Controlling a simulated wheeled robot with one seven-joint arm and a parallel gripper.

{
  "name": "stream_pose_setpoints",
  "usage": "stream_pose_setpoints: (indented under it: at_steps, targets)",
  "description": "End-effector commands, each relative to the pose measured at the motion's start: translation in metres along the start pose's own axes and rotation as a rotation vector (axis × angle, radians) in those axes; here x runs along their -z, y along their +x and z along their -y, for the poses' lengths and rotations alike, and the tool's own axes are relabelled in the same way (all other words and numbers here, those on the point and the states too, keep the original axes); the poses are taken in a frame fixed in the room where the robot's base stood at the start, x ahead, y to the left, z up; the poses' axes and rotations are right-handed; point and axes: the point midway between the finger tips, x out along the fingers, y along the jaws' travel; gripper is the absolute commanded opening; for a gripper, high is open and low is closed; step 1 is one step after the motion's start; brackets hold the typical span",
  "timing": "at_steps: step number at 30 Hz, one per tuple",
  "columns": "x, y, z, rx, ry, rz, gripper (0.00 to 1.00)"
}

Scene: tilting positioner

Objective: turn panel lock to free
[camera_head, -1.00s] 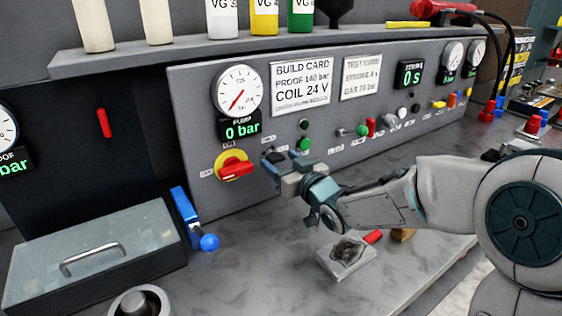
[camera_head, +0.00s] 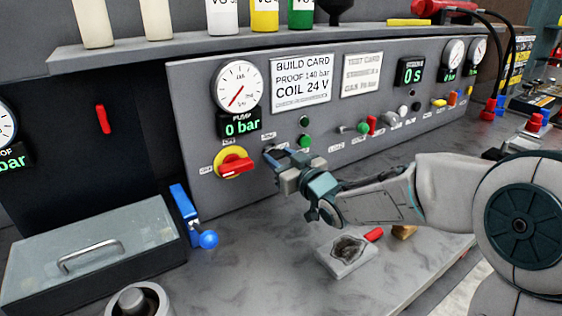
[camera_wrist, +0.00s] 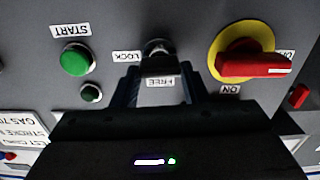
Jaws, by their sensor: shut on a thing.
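The panel lock is a small dark knob (camera_wrist: 158,50) on the grey panel. In the upside-down wrist view, the LOCK label (camera_wrist: 127,57) is to its left and the FREE label (camera_wrist: 161,82) is just below it. The exact way the knob points is too dark to tell. My gripper (camera_wrist: 158,76) is shut on the knob, with one dark finger on each side. In the head view my gripper (camera_head: 284,158) is at the panel, just right of the red and yellow switch, and hides most of the knob.
The red switch handle on its yellow disc (camera_head: 233,163) is close to my gripper. A green START button (camera_wrist: 76,60) is on the other side. A grey block with a red part (camera_head: 347,252) lies on the bench below. A blue-handled valve (camera_head: 190,215) stands at the left.

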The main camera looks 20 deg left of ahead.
Motion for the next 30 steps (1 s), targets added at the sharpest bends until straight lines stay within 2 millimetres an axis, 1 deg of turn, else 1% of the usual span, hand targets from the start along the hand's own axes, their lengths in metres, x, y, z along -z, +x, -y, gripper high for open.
stream_pose_setpoints:
  at_steps: [1,8,30]
  targets:
    - [-0.0042,-0.0001,0.0006,0.0,-0.026,-0.001,0.17]
    - [-0.0068,-0.0002,0.0016,0.0,-0.201,-0.002,0.17]
    - [-0.0076,0.0,0.0045,0.0,-0.903,-0.001,0.17]
